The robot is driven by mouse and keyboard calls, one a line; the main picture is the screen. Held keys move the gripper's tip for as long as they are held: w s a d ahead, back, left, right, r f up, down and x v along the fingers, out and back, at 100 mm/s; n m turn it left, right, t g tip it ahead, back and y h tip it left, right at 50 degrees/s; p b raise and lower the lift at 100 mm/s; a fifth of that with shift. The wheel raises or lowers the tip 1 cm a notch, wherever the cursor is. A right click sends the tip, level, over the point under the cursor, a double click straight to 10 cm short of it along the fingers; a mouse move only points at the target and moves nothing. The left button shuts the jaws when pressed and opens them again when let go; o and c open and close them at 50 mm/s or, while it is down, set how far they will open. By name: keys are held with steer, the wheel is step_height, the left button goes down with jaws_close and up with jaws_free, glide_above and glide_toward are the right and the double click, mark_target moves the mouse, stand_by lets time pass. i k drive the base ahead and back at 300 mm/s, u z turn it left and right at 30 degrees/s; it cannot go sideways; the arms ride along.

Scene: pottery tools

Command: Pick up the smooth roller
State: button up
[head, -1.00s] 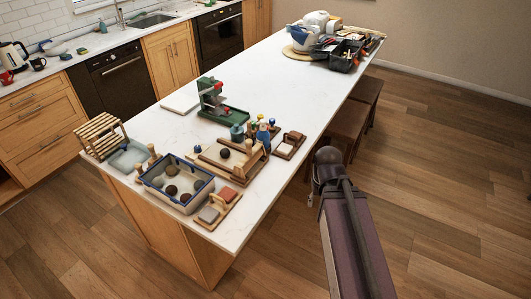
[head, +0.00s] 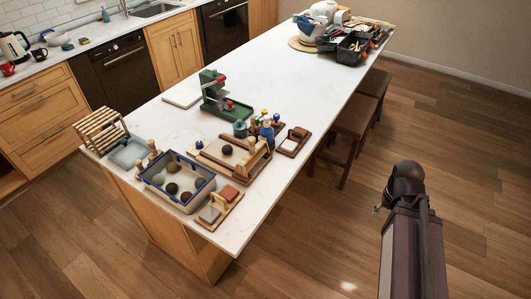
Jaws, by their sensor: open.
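I cannot single out the smooth roller for sure at this size. A wooden board (head: 213,157) on the island holds a dark ball and a pale wooden bar or roller-like piece (head: 254,157) along its right side. Short light wooden cylinders (head: 153,146) stand by the grey-green tray (head: 127,153) at the left; their surface is too small to judge. My arm is over the floor to the right of the island, well apart from these things. Its dark joint shows, with a small piece sticking out at its left; my gripper's fingers cannot be made out.
A blue-rimmed bin (head: 177,202) with several balls stands at the near end, beside a small sponge stand (head: 219,207). A green press (head: 222,98), a wooden rack (head: 100,131) and a black toolbox (head: 353,48) also stand on the island (head: 270,75). Stools (head: 345,130) line its right side.

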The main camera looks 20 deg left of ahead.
mark_target(253, 148)
steer(key=z, duration=0.1)
steer(key=k, duration=1.2)
steer(key=u, duration=0.9)
steer(key=i, duration=1)
steer(key=z, duration=0.05)
